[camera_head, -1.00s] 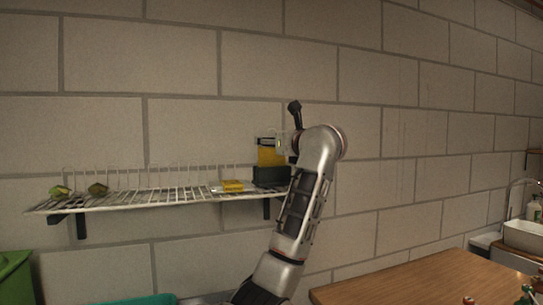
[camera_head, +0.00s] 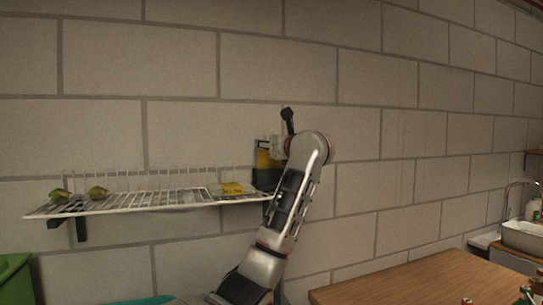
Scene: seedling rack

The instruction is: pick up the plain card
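Flat yellow packets or cards (camera_head: 232,188) lie at the right end of the wire rack (camera_head: 150,202), with a pale patch beside them. I cannot tell if one is the plain card. A dark holder (camera_head: 264,180) stands to their right, with a yellow upright piece (camera_head: 264,158) in it, partly behind my arm. One arm, seemingly my right, rises from the bottom middle. Its end, with the gripper (camera_head: 275,148), points left in front of the holder. The fingers are too small and hidden to read. My other gripper is not in view.
A wooden table (camera_head: 430,280) is at lower right, a green bin (camera_head: 15,278) at lower left. The rack's middle is clear.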

